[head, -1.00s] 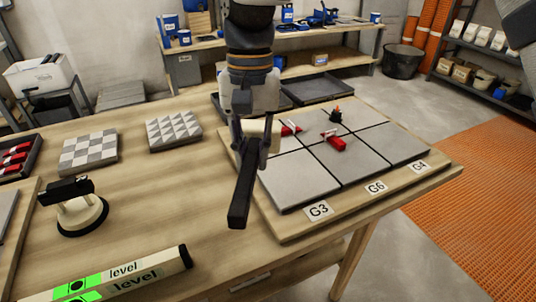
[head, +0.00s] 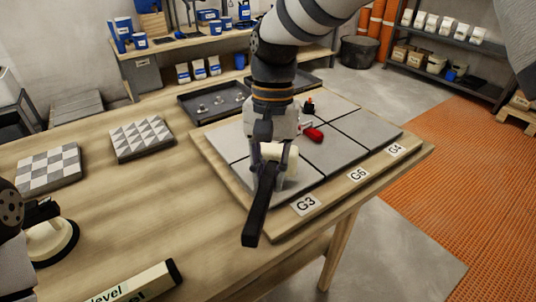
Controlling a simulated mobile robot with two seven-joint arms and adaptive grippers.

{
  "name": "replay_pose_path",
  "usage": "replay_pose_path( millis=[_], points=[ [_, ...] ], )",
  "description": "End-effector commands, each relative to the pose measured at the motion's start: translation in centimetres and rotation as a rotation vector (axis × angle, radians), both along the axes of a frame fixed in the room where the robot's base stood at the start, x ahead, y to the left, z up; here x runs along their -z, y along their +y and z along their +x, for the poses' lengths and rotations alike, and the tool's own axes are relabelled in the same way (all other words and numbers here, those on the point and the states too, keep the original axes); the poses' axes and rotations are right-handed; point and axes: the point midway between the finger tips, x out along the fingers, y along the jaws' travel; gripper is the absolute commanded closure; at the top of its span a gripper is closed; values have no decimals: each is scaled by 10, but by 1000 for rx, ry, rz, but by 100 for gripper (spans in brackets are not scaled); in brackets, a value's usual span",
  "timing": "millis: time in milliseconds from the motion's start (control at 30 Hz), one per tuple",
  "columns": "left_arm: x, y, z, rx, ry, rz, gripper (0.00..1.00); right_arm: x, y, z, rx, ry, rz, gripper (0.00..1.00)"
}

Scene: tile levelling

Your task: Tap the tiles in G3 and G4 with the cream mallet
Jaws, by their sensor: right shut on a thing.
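My right gripper (head: 268,155) is shut on the cream mallet. I cannot tell whether the head touches the tile.
A red clip or wedge (head: 313,135) and a small orange-black item (head: 309,106) are on the tiles. The suction lifter (head: 57,243), level (head: 128,285) and patterned tile samples (head: 141,139) are on the table to the left. Dark trays (head: 190,112) lie behind the board.

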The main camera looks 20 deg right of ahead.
Motion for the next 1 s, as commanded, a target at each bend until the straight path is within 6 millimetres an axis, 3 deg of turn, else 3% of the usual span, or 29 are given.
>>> replay_pose_path(
  millis=[33,200,500,767,833,1000],
  points=[
    [4,0,-4,0,13,0,60,9,0,0,1,5,0,100],
    [6,0,-6,0,20,0,60,16,0,0,0,-3,1,100],
    [-11,0,12,0,-42,0,60,-32,0,1,0,-16,0,100],
    [-10,0,10,0,-38,1,60,-30,0,0,-1,-4,1,100],
    [-9,0,10,0,-36,0,60,-24,0,0,0,-1,0,100],
    [-4,0,5,0,-17,0,60,27,0,-1,1,3,0,100]
  ],
)
